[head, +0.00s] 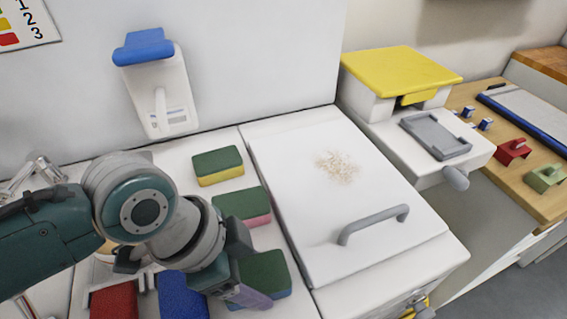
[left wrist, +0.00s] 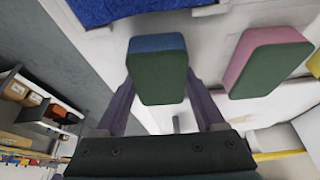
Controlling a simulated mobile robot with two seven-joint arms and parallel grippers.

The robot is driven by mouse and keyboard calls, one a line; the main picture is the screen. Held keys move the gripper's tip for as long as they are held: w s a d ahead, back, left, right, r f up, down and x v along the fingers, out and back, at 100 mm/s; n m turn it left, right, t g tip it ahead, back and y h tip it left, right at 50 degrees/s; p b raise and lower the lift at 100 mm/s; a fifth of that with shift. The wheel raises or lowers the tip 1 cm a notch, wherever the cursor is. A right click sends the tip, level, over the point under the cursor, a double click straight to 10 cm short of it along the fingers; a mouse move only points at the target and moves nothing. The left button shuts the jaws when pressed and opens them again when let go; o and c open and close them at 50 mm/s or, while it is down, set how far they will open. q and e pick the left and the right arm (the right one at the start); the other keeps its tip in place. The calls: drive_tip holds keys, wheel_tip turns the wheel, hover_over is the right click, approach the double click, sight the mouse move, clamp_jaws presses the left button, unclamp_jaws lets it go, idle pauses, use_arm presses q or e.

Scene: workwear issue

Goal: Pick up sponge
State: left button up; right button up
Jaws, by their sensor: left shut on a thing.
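My left gripper (head: 246,284) reaches down over the white counter from the left. Its purple fingers are shut on a blue-and-green sponge (head: 268,272). In the left wrist view this sponge (left wrist: 158,75) sits between the two fingers (left wrist: 160,88), green face toward the camera. Part of it is hidden by the gripper in the head view. I cannot tell whether it is clear of the counter. A pink-and-green sponge (head: 242,205) lies just behind it, and also shows in the left wrist view (left wrist: 268,65). A yellow-and-green sponge (head: 218,165) lies farther back. My right gripper is not in view.
A red cloth-like item (head: 113,301) and a blue one (head: 183,296) lie left of the gripper. A white lid with a grey handle (head: 374,224) and scattered crumbs (head: 338,167) is to the right. A blue-topped wall dispenser (head: 158,88) hangs behind. A yellow-topped machine (head: 400,70) stands back right.

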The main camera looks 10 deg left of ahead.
sight(253, 275)
use_arm(q)
drive_tip(key=shift+r, duration=0.5)
wheel_tip(253, 275, up, 19)
drive_tip(key=p, duration=0.3)
